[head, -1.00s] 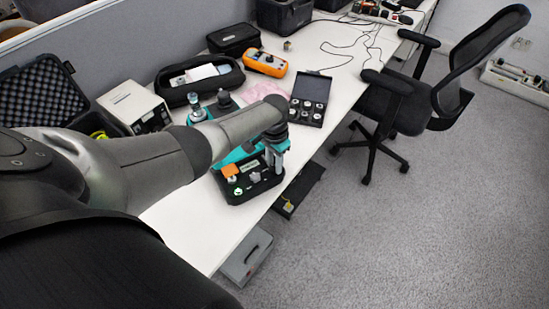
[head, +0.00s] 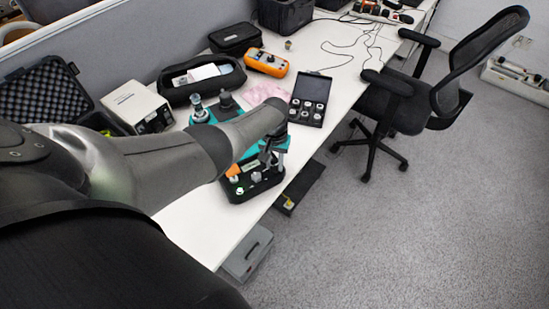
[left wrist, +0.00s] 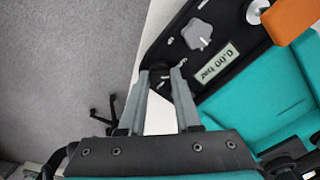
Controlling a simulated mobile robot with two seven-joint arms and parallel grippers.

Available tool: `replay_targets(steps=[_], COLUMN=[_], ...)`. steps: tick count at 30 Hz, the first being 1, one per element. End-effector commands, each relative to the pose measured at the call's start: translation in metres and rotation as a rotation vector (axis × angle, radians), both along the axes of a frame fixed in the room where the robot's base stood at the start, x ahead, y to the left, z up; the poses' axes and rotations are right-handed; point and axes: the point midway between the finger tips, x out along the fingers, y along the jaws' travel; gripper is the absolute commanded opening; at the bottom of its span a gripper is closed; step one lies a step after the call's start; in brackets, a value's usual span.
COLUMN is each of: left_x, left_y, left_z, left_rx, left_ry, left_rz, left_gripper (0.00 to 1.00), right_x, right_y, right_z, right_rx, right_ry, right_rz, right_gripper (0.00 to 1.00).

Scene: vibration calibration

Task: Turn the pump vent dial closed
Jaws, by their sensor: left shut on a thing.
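The pump (head: 262,188) is a teal and black unit near the table's front edge, partly hidden by my left arm in the head view. In the left wrist view its black panel (left wrist: 230,32) carries a light grey lobed knob (left wrist: 198,33) and a display reading 0.00 bar. My left gripper (left wrist: 162,74) has its fingertips on either side of a small dark round knob (left wrist: 160,68) at the panel's corner, apparently the vent dial, and is shut on it. The dial's marks cannot be read. My left gripper is hard to make out in the head view (head: 269,157). My right gripper is out of view.
An orange meter (head: 266,62), a black pouch (head: 202,78) and a white box (head: 138,107) are farther back. An office chair (head: 440,90) stands right of the table.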

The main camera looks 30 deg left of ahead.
Motion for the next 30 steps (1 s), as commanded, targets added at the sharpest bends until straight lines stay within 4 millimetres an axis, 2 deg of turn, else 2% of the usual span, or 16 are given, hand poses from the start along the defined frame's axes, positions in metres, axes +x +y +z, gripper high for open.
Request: replay_targets(steps=[11, 12, 19, 20, 30], left_x=[0.001, 0.001, 0.0008, 0.0008, 0.0005], left_y=[0.0, 0.0, 0.0002, 0.0003, 0.0004], left_z=[0.0007, 0.0007, 0.0005, 0.0005, 0.0046], left_rx=[-0.001, -0.001, 0.0, 0.0, 0.0], left_ry=[-0.003, -0.003, -0.002, -0.002, -0.002], left_rz=[0.008, 0.008, 0.006, 0.006, 0.006], left_gripper=[0.0, 0.33, 0.59, 0.61, 0.61], right_x=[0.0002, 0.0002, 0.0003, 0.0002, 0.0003], right_y=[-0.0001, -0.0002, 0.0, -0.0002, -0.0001], right_z=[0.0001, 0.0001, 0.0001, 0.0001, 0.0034], right_rx=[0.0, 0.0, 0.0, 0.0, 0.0], right_ry=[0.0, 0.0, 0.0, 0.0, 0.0], right_rz=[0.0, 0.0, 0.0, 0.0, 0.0], right_gripper=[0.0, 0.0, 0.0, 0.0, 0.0])
